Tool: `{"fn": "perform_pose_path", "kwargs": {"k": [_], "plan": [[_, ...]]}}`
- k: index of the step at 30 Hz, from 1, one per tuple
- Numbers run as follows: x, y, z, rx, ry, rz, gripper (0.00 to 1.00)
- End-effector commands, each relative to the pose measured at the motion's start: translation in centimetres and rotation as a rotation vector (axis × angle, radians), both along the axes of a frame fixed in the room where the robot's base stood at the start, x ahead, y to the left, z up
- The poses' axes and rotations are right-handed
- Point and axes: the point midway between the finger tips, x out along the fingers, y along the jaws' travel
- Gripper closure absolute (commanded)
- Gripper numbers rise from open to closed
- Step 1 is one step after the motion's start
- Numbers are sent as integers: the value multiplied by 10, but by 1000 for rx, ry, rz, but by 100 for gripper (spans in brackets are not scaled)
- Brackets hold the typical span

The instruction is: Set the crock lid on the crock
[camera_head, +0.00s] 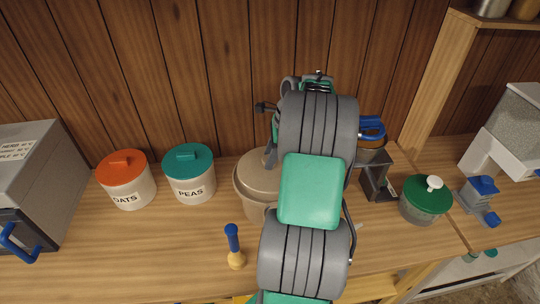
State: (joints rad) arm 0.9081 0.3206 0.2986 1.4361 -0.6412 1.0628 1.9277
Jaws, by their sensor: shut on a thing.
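The crock (254,208) is a beige round pot standing on the wooden counter, partly hidden behind my arm. The crock lid (257,174) is a beige disc at the crock's mouth; its right part is hidden. I cannot tell whether it rests on the rim or is held just above it. My gripper (272,152) is over the lid, mostly hidden by my arm, and is shut on the lid; its fingertips are hard to make out.
Canisters marked OATS (128,186) and PEAS (190,183) stand left of the crock. A blue-and-yellow tool (235,250) stands in front. A grey metal stand (376,180) and a green-lidded jar (426,200) are at right. A grey box (45,180) is far left. A wooden wall is behind.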

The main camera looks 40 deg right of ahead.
Motion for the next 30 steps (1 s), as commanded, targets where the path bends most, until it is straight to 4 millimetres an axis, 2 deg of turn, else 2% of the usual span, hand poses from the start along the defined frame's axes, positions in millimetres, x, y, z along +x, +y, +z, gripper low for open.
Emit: {"fn": "perform_pose_path", "kwargs": {"k": [22, 23, 30], "plan": [[0, 0, -9, -2, -1, 0, 100], [0, 0, -9, -2, -1, 0, 54], [0, 0, -9, -1, -1, 1, 34]]}}
